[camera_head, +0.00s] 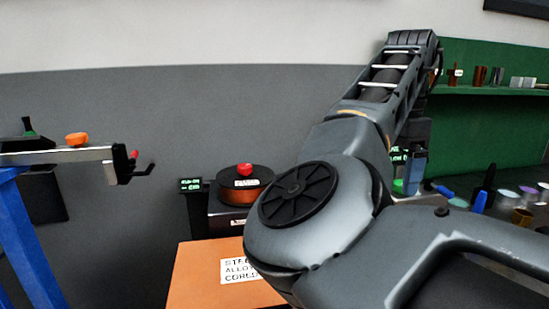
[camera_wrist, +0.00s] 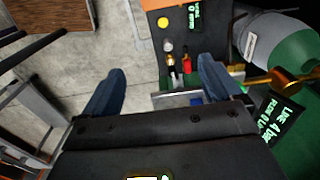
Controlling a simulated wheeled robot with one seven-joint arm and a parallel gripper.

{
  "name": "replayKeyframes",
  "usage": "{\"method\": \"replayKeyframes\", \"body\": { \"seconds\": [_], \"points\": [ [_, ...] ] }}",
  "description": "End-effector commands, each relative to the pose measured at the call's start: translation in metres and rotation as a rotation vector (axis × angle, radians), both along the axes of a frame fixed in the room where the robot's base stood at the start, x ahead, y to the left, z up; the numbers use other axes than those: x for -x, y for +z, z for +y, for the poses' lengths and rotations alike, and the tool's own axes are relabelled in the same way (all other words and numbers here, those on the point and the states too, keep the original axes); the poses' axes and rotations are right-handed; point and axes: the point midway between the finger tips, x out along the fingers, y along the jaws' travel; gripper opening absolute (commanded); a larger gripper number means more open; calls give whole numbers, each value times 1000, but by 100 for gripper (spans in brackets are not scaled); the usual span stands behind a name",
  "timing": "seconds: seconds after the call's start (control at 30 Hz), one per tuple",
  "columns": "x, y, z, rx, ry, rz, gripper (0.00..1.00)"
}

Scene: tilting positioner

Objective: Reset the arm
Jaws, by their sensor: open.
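My arm fills the middle and right of the head view, rising to a bent elbow at the upper right and folding down behind itself.
A round black and brown device with a red knob (camera_head: 245,170) stands behind an orange labelled box (camera_head: 195,270). A blue-legged stand (camera_head: 30,235) is at left. A green shelf (camera_head: 490,90) and cluttered bench are at right. A grey cylinder (camera_wrist: 275,40) is near the right finger.

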Motion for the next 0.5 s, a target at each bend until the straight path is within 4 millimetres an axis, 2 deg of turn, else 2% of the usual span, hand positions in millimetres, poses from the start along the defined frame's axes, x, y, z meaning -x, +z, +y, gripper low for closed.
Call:
{"method": "replayKeyframes", "body": {
  "seconds": [0.27, 0.5],
  "points": [
    [-1, -28, -26, 76, -2, -27, 92],
    [1, -63, -62, 192, 10, -66, 92]
  ]
}}
